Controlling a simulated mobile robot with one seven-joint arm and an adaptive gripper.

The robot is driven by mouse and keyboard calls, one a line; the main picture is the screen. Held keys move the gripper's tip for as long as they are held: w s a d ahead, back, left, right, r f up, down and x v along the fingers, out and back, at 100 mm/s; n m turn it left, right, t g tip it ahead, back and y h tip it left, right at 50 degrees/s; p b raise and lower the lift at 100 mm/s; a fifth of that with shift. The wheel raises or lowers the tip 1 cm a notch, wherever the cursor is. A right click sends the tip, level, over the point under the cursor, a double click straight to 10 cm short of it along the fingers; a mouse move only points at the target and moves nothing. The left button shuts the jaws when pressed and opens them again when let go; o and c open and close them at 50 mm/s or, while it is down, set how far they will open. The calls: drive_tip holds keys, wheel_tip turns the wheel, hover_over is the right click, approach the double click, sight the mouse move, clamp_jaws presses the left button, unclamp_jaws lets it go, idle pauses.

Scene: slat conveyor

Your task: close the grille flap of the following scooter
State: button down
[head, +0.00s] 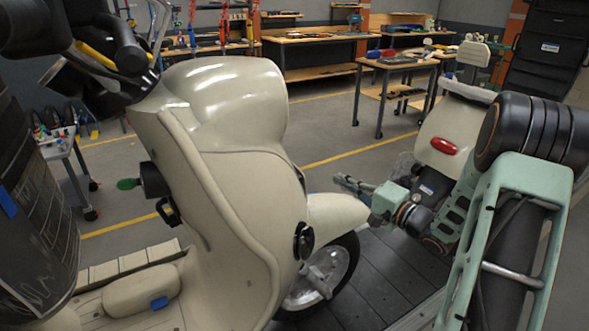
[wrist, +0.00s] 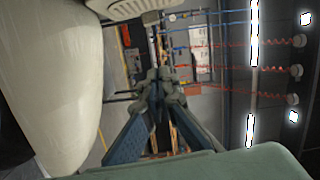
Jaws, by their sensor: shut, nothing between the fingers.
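The following scooter is the near cream scooter (head: 235,110), upright with its front wheel (head: 325,275) to the right. Its front face is turned away from the head view, and I cannot make out the grille flap in either view. My gripper (head: 347,182) is in front of this scooter, just right of its body and above the front fender (head: 335,211). Its fingers are together and empty, and they point left. In the wrist view my gripper (wrist: 158,80) is also shut. A large cream surface (wrist: 55,80), apparently scooter bodywork, fills the left, apart from the fingertips.
Another cream scooter (head: 445,140) with a red tail light (head: 444,146) stands ahead at the right, partly behind my arm. The dark slat conveyor (head: 385,272) runs beneath. Workbenches (head: 405,65) stand at the back. Hoses (wrist: 225,45) hang in the wrist view.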

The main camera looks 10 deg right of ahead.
drive_tip(key=w+a, duration=0.4)
drive_tip(key=a, duration=0.1)
drive_tip(key=w+a+p, duration=0.1)
drive_tip(key=w+a, duration=0.2)
drive_tip(key=shift+a+f, duration=0.2)
drive_tip(key=shift+s+a+f, duration=0.1)
drive_tip(key=shift+a, duration=0.3)
drive_tip(key=shift+s+a+f, duration=0.1)
drive_tip(key=shift+a, duration=0.75)
drive_tip(key=shift+a, duration=0.1)
